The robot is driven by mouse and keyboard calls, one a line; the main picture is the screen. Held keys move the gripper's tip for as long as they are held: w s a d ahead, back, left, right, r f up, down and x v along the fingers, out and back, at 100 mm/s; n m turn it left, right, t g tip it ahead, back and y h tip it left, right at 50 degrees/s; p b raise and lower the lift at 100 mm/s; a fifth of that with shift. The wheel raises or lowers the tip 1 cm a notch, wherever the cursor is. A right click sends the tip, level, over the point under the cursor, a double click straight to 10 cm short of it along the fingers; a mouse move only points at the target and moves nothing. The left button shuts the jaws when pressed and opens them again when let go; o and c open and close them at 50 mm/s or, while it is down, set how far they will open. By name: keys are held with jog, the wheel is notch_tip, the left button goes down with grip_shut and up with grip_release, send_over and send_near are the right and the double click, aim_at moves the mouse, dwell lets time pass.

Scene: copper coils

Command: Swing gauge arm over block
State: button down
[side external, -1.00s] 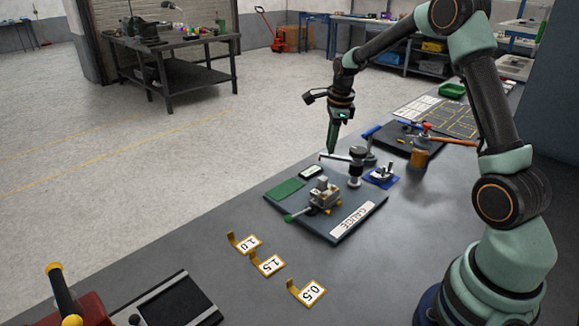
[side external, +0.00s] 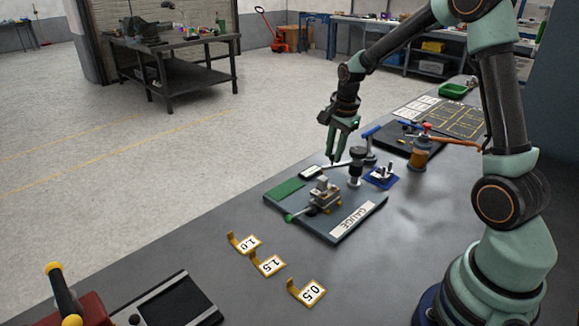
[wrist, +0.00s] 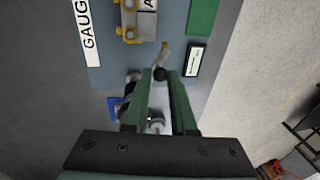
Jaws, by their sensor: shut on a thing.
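The gauge base plate (side external: 352,230), lettered GAUGE, lies on the bench. The block (side external: 323,184) sits on it in a small fixture with yellow feet; the block also shows at the top of the wrist view (wrist: 147,25). The gauge arm (side external: 340,164) reaches left from a dark post (side external: 355,165), behind the block; its end lies beside the block, not above it. My gripper (side external: 335,160) is low over the plate, shut on the gauge arm. In the wrist view my gripper's fingers (wrist: 161,82) straddle it, and the arm's tip (wrist: 164,52) sticks out beyond them.
A small display (side external: 312,171) and a green pad (side external: 285,189) lie on the plate's left side. A green-knobbed lever (side external: 290,217) juts out in front. Yellow tags (side external: 268,262) lie nearer on the bench. A blue-based fixture (side external: 382,175) stands right of the post.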

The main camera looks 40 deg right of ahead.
jog(key=shift+s+f+n, duration=0.1)
jog(key=shift+s+n, duration=0.3)
jog(key=shift+s, duration=0.05)
jog(key=c, duration=0.7)
grip_release()
jog(key=shift+c, duration=0.2)
notch_tip(320, 180, up, 12)
jog(key=s, duration=0.2)
jog(key=shift+a, duration=0.35)
